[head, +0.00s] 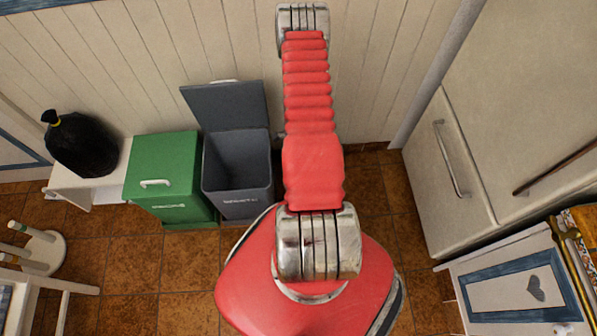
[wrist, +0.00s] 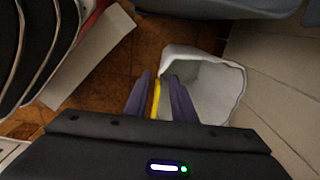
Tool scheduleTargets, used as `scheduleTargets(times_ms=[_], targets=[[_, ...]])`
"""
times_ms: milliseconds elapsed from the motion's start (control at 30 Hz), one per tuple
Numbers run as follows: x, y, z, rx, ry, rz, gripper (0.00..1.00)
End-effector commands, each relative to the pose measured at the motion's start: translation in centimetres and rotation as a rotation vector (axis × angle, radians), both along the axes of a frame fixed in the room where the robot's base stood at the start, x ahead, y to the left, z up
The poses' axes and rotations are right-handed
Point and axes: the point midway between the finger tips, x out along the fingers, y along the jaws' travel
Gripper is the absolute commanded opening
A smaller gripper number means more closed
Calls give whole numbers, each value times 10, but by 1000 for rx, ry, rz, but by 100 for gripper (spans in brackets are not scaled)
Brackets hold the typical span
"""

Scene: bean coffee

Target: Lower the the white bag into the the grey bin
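The grey bin (head: 238,172) stands against the wall in the head view with its lid (head: 226,106) raised; its dark inside looks empty. The white bag (wrist: 228,84) is in the wrist view, just right of and beyond the fingers. A yellow strip (wrist: 156,96), seemingly the bag's tie, runs between the two dark fingers of my gripper (wrist: 161,92). The fingers look closed on it, though the contact is partly hidden. In the head view my gripper and the white bag are out of sight behind my red arm.
A green bin (head: 165,170) with a closed lid stands directly left of the grey bin. A black bag (head: 82,146) sits on a white bench (head: 88,186) further left. A pale cabinet (head: 452,175) is on the right. A grey edge (wrist: 215,8) crosses the wrist view's top.

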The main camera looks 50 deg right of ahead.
Motion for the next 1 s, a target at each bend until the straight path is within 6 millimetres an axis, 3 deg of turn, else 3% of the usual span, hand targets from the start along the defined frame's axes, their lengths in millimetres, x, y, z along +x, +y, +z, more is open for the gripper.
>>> scheduleTargets(times_ms=[467,1000], targets=[[0,1,-5,1,1,1,23],[1,1,-57,0,0,2,23]])
